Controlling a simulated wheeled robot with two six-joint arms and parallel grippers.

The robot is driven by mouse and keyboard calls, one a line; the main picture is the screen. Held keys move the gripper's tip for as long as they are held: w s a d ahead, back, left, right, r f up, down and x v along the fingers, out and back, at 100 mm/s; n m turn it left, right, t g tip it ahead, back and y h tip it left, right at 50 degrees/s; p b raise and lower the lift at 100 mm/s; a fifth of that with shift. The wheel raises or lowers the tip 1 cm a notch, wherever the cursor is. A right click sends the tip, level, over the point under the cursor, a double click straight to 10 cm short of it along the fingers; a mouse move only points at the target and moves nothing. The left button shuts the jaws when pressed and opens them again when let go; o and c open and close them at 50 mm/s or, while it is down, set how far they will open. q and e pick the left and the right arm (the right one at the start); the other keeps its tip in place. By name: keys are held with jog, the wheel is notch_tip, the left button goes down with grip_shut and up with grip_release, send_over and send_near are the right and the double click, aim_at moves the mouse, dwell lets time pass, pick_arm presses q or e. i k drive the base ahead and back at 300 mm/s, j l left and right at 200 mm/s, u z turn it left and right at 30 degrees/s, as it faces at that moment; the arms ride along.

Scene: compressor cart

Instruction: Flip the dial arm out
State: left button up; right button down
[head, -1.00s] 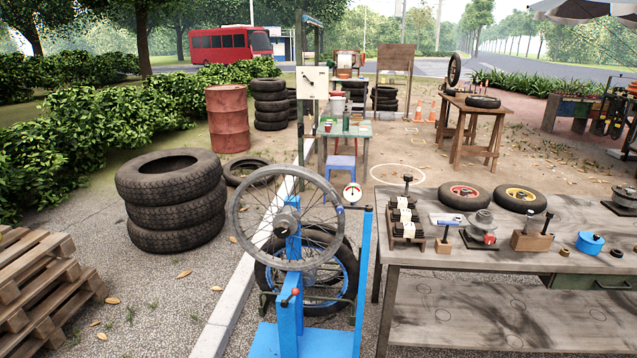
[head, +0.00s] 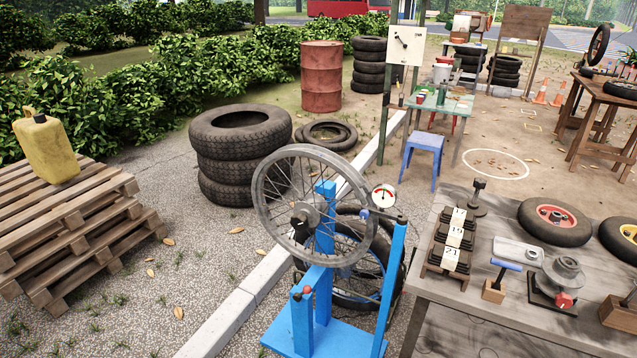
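The dial gauge (head: 383,196) has a white face with red and green marks. It sits at the upper right of the blue wheel stand (head: 322,335), beside the rim of the spoked wheel (head: 268,198). A dark dial arm (head: 388,216) runs from a blue knob (head: 364,215) near the rim to the top of the blue right-hand post (head: 392,290). Whether the arm touches the rim I cannot tell. A red-knobbed lever (head: 306,290) is on the front of the stand. Neither of my grippers shows in the head view.
A workbench (head: 470,330) with tools and small wheels stands close on the right. Stacked tyres (head: 240,155) and wooden pallets (head: 75,215) are on the left. A kerb (head: 240,305) runs past the stand.

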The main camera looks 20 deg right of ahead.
aim_at(390, 196)
jog(key=l+u, duration=0.35)
jog(key=l, duration=0.3)
jog(key=k+l+u, duration=0.1)
jog(key=l+u, duration=0.3)
jog(key=l, duration=0.25)
